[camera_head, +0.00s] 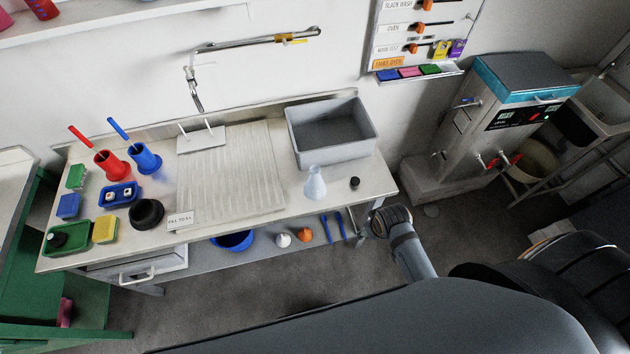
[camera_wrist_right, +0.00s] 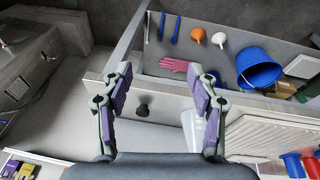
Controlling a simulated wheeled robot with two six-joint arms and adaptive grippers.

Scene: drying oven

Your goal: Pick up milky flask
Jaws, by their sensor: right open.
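The milky flask (camera_head: 315,185) is a pale, whitish conical flask standing upright on the right part of the bench, in front of the grey basin. In the right wrist view the flask (camera_wrist_right: 192,132) shows near the lower middle, partly hidden behind the right-hand finger. My right gripper (camera_wrist_right: 160,76) is open and empty, with its two fingers spread wide. The flask is not between the fingertips. In the head view part of my right arm shows just off the bench's front right corner. My left gripper is not in view.
A small black stopper (camera_head: 355,182) stands right of the flask. The grey basin (camera_head: 332,132) is behind it and a ribbed drainboard (camera_head: 232,170) to its left. The lower shelf holds a blue bucket (camera_wrist_right: 258,68), funnels and a pink glove (camera_wrist_right: 174,65).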

